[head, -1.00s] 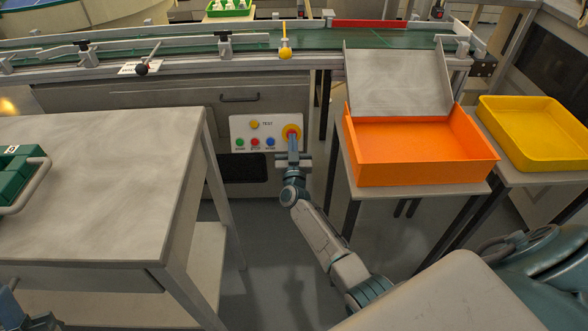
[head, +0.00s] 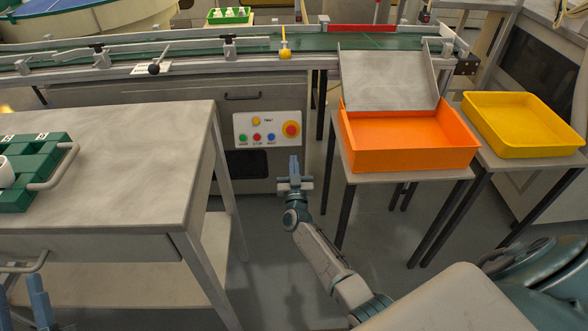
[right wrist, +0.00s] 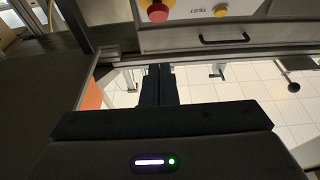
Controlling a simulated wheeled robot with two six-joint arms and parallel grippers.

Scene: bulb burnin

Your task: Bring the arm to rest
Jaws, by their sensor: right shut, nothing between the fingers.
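My right gripper (head: 295,172) is in the middle of the head view, in front of and below the control panel (head: 267,130). It is shut and empty, and it stands apart from the panel. In the right wrist view its dark fingers (right wrist: 159,85) lie together with nothing between them. The panel carries a large red button on a yellow ring (head: 291,129) and several small coloured buttons. My left gripper (head: 38,300) shows only in part at the lower left edge of the head view; its jaw state is unclear.
A grey table (head: 120,190) with a green handled case (head: 32,185) stands at left. An orange bin (head: 410,158) and a yellow tray (head: 530,140) sit on stands at right. A conveyor (head: 200,55) runs across the back. Open floor lies around my right arm.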

